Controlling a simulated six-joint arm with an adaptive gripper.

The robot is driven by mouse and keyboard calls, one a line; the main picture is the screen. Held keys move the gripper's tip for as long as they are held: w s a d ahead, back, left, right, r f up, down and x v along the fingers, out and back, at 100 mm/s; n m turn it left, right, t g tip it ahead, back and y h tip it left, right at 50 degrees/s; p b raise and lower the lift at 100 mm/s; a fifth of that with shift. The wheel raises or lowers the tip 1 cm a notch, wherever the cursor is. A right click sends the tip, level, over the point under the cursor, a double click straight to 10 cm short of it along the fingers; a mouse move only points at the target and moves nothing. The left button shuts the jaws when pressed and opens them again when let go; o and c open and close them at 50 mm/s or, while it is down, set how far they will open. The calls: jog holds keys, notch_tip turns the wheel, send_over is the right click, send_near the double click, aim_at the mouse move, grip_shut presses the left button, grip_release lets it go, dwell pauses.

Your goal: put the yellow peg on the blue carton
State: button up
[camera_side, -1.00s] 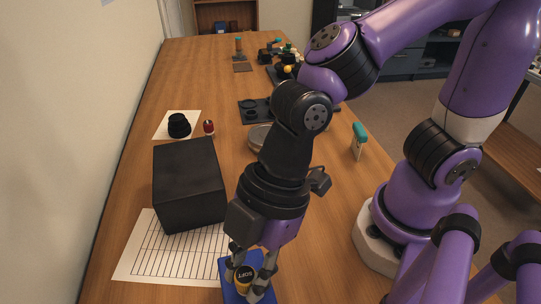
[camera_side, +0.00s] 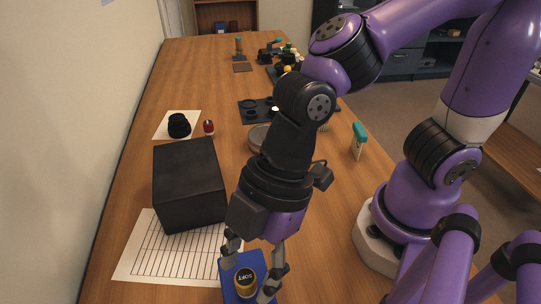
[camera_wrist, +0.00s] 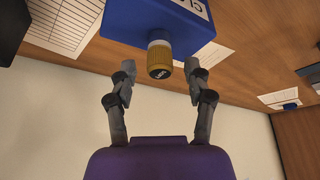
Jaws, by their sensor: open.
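The yellow peg (camera_side: 245,285) has a dark, lettered top and stands on the blue carton (camera_side: 229,270) near the front of the table. In the wrist view the peg (camera_wrist: 160,50) rests against the face of the carton (camera_wrist: 125,20). My gripper (camera_side: 249,279) is open, with one finger on each side of the peg. The wrist view shows clear gaps between both fingertips (camera_wrist: 161,74) and the peg. The fingers hide part of the carton in the side view.
A large black box (camera_side: 188,185) stands left of my gripper, partly on a ruled sheet (camera_side: 150,250). A round grey dish (camera_side: 258,138), a black tray (camera_side: 256,111) and a teal-topped item (camera_side: 359,140) lie farther back. The table between the dish and the back has free room.

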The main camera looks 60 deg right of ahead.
jog(key=w+v, duration=0.1)
jog(key=v, duration=1)
jog(key=w+d+f+m+t+h, duration=0.1)
jog(key=w+d+m+t+h, duration=0.1)
jog(key=d+m, duration=0.6)
jog(key=w+d+f+m+t+h, duration=0.2)
jog(key=w+d+m, duration=0.1)
jog(key=d+m, duration=0.5)
jog(key=shift+w+d+t+h, duration=0.3)
jog(key=shift+d+t, duration=0.1)
jog(key=shift+d, duration=0.65)
